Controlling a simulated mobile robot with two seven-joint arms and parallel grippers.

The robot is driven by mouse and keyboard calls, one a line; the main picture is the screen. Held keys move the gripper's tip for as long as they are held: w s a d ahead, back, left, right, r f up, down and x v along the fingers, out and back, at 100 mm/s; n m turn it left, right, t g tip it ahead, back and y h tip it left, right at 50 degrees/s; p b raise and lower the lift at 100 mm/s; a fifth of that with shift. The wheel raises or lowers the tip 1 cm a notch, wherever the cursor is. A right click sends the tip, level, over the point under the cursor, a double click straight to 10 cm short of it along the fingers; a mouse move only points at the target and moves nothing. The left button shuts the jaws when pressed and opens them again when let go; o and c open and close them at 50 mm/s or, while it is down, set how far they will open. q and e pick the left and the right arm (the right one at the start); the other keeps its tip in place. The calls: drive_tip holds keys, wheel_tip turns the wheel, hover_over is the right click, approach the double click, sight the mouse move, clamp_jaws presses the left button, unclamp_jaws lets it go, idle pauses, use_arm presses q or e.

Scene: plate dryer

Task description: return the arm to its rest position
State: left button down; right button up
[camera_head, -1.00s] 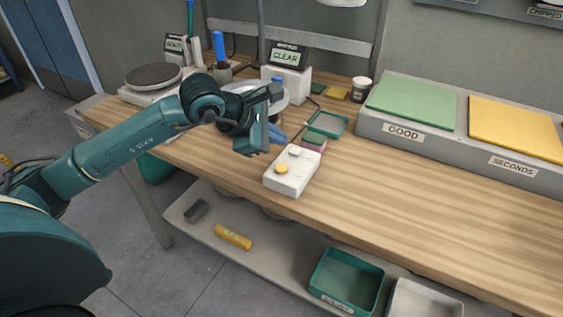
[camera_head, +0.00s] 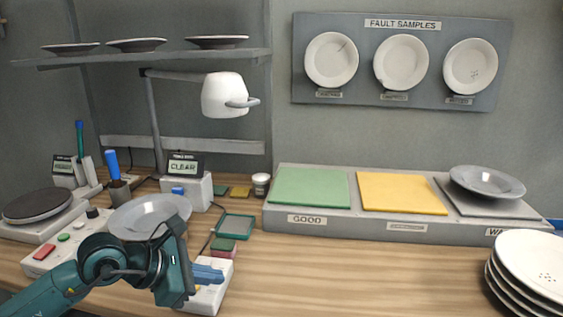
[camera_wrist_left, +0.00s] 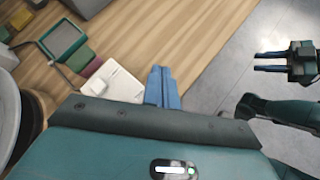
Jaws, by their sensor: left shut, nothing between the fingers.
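My left gripper (camera_head: 222,274) is shut and empty, its blue fingers pointing right above the front of the wooden bench in the head view. In that view it partly covers a white box (camera_head: 208,300) with a yellow button. In the left wrist view its fingers (camera_wrist_left: 163,88) lie side by side, and the white box (camera_wrist_left: 115,85) is just left of them. My right gripper (camera_wrist_left: 272,62) shows only at the right of the left wrist view, above the grey floor. Its two blue fingers stand apart with nothing visible between them.
A grey plate (camera_head: 150,217) lies behind my left arm. A green-rimmed tray (camera_head: 236,226) and a small stacked block (camera_head: 222,247) are near the gripper. Green (camera_head: 310,188) and yellow (camera_head: 401,193) pads are behind; stacked plates (camera_head: 530,265) stand far right. The middle bench front is clear.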

use_arm(q)
drive_tip(key=s+d+r+n+t+h+p, duration=0.25)
drive_tip(key=s+d+n+t+h, duration=0.45)
drive_tip(key=n, duration=1.1)
drive_tip(key=s+a+f+n+t+y+p, duration=0.15)
drive_tip(key=f+n+y, duration=0.35)
drive_tip(key=n, duration=0.5)
drive_tip(key=a+f+n+t+y+b, duration=0.1)
drive_tip(key=a+f+n+y, duration=0.25)
drive_tip(key=f+n, duration=0.45)
drive_tip(key=s+f+n+g+y+p, duration=0.1)
drive_tip(key=s+f+n+g+y, duration=0.2)
drive_tip(key=s+f+n, duration=0.6)
drive_tip(key=s+n+g, duration=0.1)
drive_tip(key=g, duration=0.1)
drive_tip(key=shift+a+n+g, duration=0.3)
drive_tip(key=shift+n+g, duration=0.05)
drive_tip(key=shift+n, duration=0.05)
use_arm(e)
drive_tip(key=shift+s+d+r+h, duration=0.15)
drive_tip(key=shift+d+r+h, duration=0.1)
drive_tip(key=shift+d, duration=0.2)
drive_tip(key=shift+s+d+r+h, duration=0.1)
drive_tip(key=shift+d+h, duration=0.15)
drive_tip(key=shift+d, duration=0.15)
use_arm(q)
drive_tip(key=shift+y, duration=0.25)
use_arm(e)
drive_tip(key=shift+r+g, duration=0.15)
drive_tip(key=shift+g, duration=0.15)
